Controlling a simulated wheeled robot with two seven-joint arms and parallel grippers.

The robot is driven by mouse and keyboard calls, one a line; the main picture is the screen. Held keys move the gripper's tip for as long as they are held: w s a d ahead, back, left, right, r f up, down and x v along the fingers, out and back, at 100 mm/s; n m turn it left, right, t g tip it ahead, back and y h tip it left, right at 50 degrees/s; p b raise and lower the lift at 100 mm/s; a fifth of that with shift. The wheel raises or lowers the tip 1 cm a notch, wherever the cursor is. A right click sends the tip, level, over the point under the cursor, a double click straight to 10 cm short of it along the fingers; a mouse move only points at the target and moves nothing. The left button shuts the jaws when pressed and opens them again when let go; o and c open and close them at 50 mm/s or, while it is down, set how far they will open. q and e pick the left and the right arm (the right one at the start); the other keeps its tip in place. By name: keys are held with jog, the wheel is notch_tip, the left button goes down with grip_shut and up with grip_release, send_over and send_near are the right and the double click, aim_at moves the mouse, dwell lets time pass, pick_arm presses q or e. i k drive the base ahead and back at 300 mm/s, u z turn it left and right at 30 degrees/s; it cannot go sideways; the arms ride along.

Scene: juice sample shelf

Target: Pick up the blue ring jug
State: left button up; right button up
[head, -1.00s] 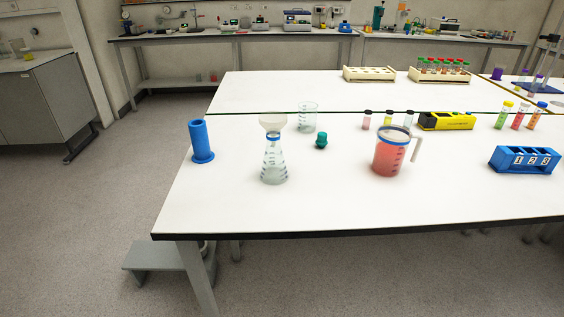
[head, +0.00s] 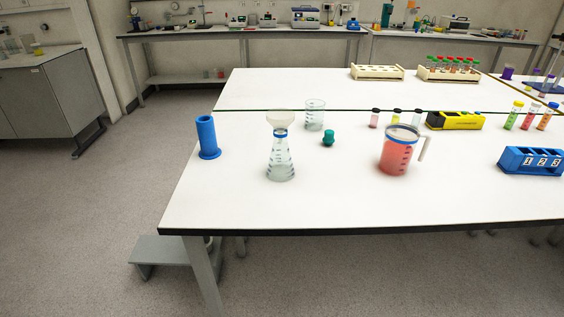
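The blue ring jug (head: 397,154) stands upright on the white table, right of the middle in the head view. It is clear, has a blue ring near its rim, holds red liquid, and its pale handle points right. Nothing touches it. Neither of my grippers shows in the head view.
A flask with a funnel (head: 280,152), a green stopper (head: 328,138) and a beaker (head: 315,116) stand left of the jug. A blue cylinder (head: 207,138) is at the left edge. A yellow rack (head: 455,121) and blue numbered rack (head: 531,160) stand right. Table front (head: 350,208) is clear.

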aim_at(400, 141)
jog(key=u, duration=0.1)
jog(key=k, duration=1.05)
jog(key=z, duration=1.05)
jog(key=i, duration=0.8)
jog(key=u, duration=0.7)
jog(key=i, duration=0.7)
jog(key=u, duration=0.8)
